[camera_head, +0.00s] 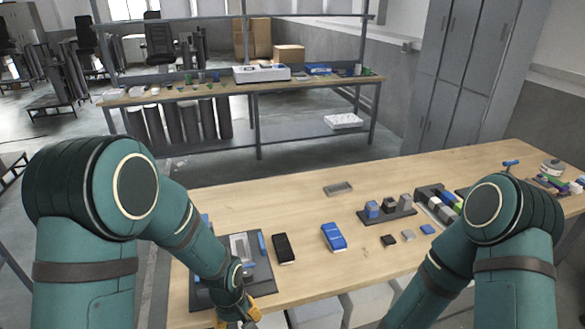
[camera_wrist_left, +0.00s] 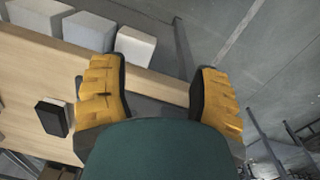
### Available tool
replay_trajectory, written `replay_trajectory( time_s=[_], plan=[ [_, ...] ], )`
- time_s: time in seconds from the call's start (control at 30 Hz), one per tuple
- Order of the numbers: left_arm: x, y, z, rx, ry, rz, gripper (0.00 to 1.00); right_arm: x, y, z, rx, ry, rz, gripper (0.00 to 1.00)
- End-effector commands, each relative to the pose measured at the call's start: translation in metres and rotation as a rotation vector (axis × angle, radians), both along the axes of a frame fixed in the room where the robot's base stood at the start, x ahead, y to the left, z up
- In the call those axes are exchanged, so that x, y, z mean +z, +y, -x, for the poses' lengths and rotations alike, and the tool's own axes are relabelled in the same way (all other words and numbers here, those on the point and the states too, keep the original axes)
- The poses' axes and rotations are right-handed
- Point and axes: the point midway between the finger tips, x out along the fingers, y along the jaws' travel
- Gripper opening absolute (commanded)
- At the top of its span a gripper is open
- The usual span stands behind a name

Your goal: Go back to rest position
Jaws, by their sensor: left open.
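My left gripper (camera_head: 240,311) is low at the front left edge of the wooden table (camera_head: 290,212), beside a dark tray (camera_head: 262,273). In the left wrist view its two yellow fingers (camera_wrist_left: 160,95) are apart with nothing between them. The table edge shows behind the fingers there. My right arm (camera_head: 505,235) comes in from the right in the head view, and its gripper is out of the picture.
A black box (camera_head: 283,248) and a blue box (camera_head: 333,237) lie right of the tray. A dark holder with blocks (camera_head: 388,210) stands further right. White bins (camera_head: 318,313) stand below the front edge. The table's back left is clear.

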Motion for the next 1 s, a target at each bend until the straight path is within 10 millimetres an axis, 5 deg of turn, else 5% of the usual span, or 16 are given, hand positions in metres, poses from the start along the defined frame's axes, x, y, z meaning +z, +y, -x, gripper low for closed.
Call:
replay_trajectory(
  time_s=[0.3, 0.5, 1.0],
  plan=[
    [-0.094, -0.014, 0.046, -0.174, -0.073, 0.17, 0.62, -0.035, 0.0, 0.001, 0.004, 0.004, 0.0, 0.62],
    [-0.134, -0.023, 0.075, -0.271, -0.174, 0.238, 0.62, -0.055, 0.001, 0.003, 0.006, 0.007, -0.002, 0.62],
    [-0.14, -0.026, 0.081, -0.296, -0.208, 0.246, 0.62, -0.059, 0.001, 0.003, 0.006, 0.008, -0.002, 0.62]
  ],
)
